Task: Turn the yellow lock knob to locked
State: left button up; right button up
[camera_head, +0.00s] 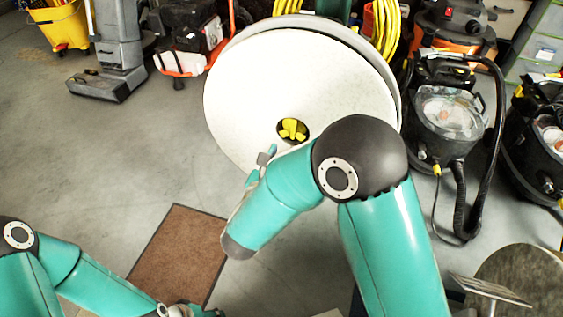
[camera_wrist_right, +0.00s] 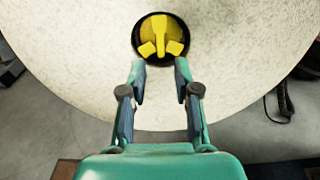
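The yellow lock knob (camera_head: 293,129) sits in a dark round recess in the white pad disc (camera_head: 300,75). In the head view the right gripper (camera_head: 264,160) is partly hidden by my own arm. My left gripper (camera_head: 190,312) is cut off at the bottom edge.
A brown mat (camera_head: 178,255) lies on the grey floor left of my right arm. A yellow bucket (camera_head: 62,27) and grey machine (camera_head: 112,60) stand at the back left. Vacuum cleaners (camera_head: 446,115) with hoses stand at the right. Floor at the left is clear.

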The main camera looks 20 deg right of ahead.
aim_at(292, 131)
jog(key=shift+b+x, duration=0.3)
jog(key=shift+x, duration=4.05)
grip_shut()
